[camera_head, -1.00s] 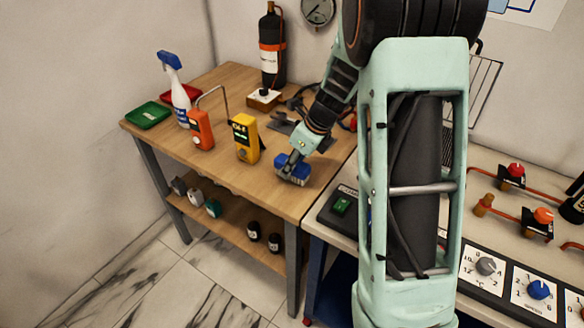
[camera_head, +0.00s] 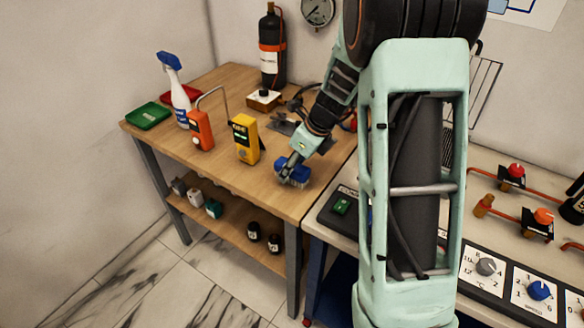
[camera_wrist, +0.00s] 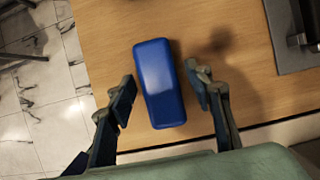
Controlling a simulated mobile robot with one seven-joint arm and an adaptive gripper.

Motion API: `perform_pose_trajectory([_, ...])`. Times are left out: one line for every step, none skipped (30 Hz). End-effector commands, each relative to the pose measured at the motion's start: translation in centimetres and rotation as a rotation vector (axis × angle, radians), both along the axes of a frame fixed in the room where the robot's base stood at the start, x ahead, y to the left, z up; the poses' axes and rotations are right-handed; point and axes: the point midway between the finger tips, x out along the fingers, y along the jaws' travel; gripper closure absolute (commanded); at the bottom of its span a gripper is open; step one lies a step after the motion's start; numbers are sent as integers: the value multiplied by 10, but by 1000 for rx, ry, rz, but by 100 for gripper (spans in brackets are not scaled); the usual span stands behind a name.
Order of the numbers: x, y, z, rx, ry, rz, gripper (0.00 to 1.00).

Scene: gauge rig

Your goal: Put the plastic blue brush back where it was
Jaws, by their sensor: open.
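The blue brush (camera_head: 293,173) lies on the wooden bench near its front right edge, with lighter bristles showing low at its front. In the wrist view its smooth blue back (camera_wrist: 158,83) faces up, between the two fingers. My gripper (camera_head: 288,168) is right at the brush in the head view and partly covers it. In the wrist view my gripper (camera_wrist: 163,88) is open, with one finger on each side of the brush and a visible gap on both sides.
On the wooden bench (camera_head: 160,135) stand a yellow meter (camera_head: 245,138), an orange device (camera_head: 201,130) and a spray bottle (camera_head: 177,90). A green tray (camera_head: 148,116) and red tray (camera_head: 180,95) lie at the left. A control panel (camera_head: 340,207) adjoins at the right.

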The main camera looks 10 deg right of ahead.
Motion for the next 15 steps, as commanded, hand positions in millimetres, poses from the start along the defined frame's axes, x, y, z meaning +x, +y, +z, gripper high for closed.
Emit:
perform_pose_trajectory([-1, -2, 8, -1, -3, -1, 53])
perform_pose_trajectory([-3, -4, 13, -1, -3, -1, 53])
perform_pose_trajectory([-4, -6, 21, -1, -4, -1, 53])
perform_pose_trajectory([-6, -8, 26, -1, -4, -1, 53])
perform_pose_trajectory([-8, -9, 33, -1, -4, -1, 53])
perform_pose_trajectory([-10, -12, 42, -1, -5, -2, 53])
perform_pose_trajectory([-12, -14, 48, 0, -5, -2, 53])
perform_pose_trajectory([-14, -16, 54, -1, -6, -1, 53])
perform_pose_trajectory([-17, -18, 62, -1, -4, -1, 53])
perform_pose_trajectory([-18, -19, 68, -1, -5, -1, 53])
perform_pose_trajectory([-20, -21, 73, 0, -5, -2, 53])
perform_pose_trajectory([-22, -23, 80, -1, -3, -1, 53])
perform_pose_trajectory([-24, -25, 85, -1, -4, -2, 53])
perform_pose_trajectory([-25, -26, 89, -1, -3, -1, 53])
perform_pose_trajectory([-27, -27, 93, -1, -2, -1, 53])
